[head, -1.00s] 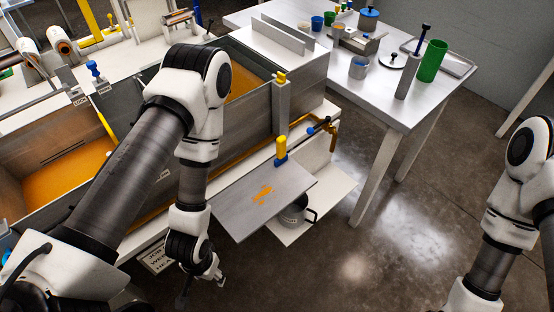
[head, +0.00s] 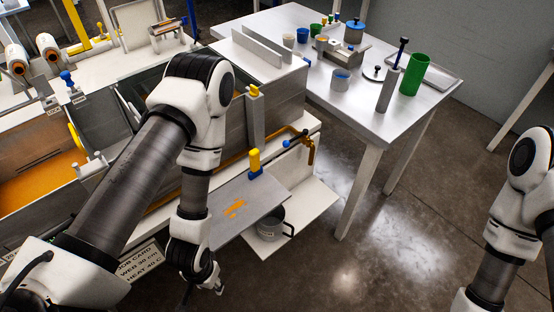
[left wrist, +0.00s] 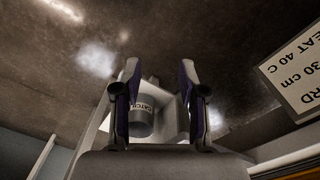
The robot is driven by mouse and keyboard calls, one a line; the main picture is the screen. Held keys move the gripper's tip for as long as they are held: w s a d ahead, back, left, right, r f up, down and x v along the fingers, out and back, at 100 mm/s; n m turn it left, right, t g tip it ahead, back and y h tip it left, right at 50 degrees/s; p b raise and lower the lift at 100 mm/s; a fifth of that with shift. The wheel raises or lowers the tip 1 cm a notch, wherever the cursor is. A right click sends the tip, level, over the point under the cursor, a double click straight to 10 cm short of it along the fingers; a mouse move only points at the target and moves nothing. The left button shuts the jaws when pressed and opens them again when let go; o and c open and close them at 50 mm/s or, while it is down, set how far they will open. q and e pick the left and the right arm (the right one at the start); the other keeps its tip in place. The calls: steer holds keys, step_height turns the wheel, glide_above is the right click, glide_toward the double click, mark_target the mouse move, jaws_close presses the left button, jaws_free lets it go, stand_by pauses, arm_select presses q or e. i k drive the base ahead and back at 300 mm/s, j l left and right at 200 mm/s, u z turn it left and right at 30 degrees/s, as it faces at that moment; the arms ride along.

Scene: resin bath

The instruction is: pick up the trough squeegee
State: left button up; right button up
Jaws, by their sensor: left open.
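I cannot pick out the trough squeegee for certain. An upright yellow grip on a blue base (head: 254,161) stands at the far edge of a grey plate (head: 243,208) with orange smears, beside the bath. My left gripper (head: 204,290) hangs low in front of the bath, left of and nearer than the plate, apart from it. In the left wrist view my left gripper (left wrist: 160,85) has its fingers spread with nothing held between them. My right arm is at the right edge of the head view; its gripper is out of the picture.
The resin bath (head: 40,190) holds orange resin at left; my left arm hides part of it. A catch pot (head: 270,223) stands on a low shelf under the plate and shows in the left wrist view (left wrist: 140,122). A table (head: 330,100) with cups is behind; open floor lies right.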

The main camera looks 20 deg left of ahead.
mark_target(256, 169)
steer(key=i+l+u, duration=0.1)
steer(key=l+u, duration=0.55)
steer(key=u, duration=0.2)
steer(key=l+u, duration=0.8)
steer(key=j, duration=0.05)
